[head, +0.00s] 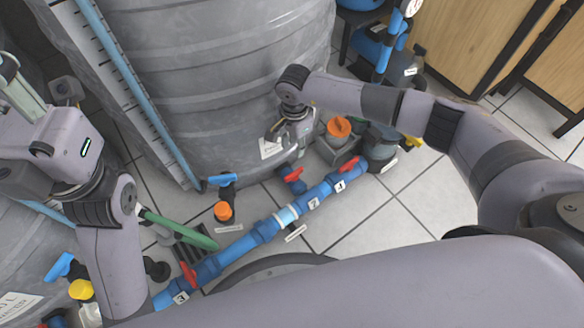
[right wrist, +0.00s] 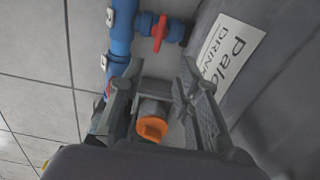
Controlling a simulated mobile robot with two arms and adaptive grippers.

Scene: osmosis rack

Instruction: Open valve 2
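Valve 2 has a red handle (head: 294,174) on a short blue branch pipe near the big grey tank, by the label "2" (head: 314,203). In the right wrist view its red handle (right wrist: 160,33) is at the top, lying across the branch. My right gripper (head: 284,132) is above and behind the valve, beside the tank. In the right wrist view its fingers (right wrist: 162,80) are apart, with nothing between them; the handle is beyond their tips, apart from them. My left gripper (head: 20,95) is at the left edge, partly cut off; its fingers are unclear.
Red handles of valve 1 (head: 349,164) and valve 3 (head: 188,274) sit on the main blue pipe (head: 243,244). An orange cap (head: 339,127) stands right of my right gripper. The tank (head: 215,80) is close behind. Tiled floor (head: 390,225) is open at the right.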

